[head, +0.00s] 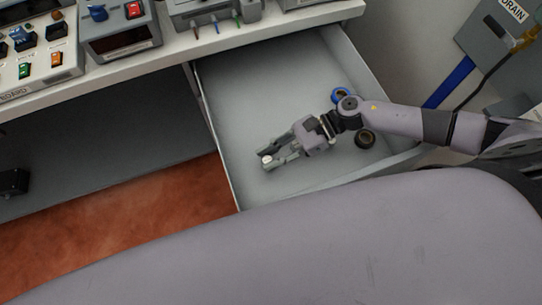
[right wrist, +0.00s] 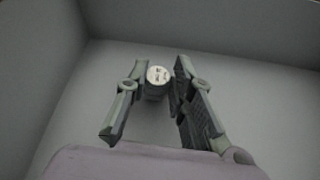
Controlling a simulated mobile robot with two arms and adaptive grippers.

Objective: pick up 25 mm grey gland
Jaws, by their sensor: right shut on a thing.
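The grey gland (right wrist: 158,88) is a small dark grey piece with a pale, printed round top. In the right wrist view it is between the far ends of the fingers of my right gripper (right wrist: 157,85). The head view also shows my right gripper (head: 268,158), low over or in the open drawer, with the gland's pale top (head: 266,160) at its fingertips. The gripper is shut on the gland. I cannot tell whether the gland still touches the drawer floor. My left gripper does not show.
The open drawer (head: 235,100) has raised walls around a mostly bare grey floor. The bench (head: 165,48) above carries switch boxes.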

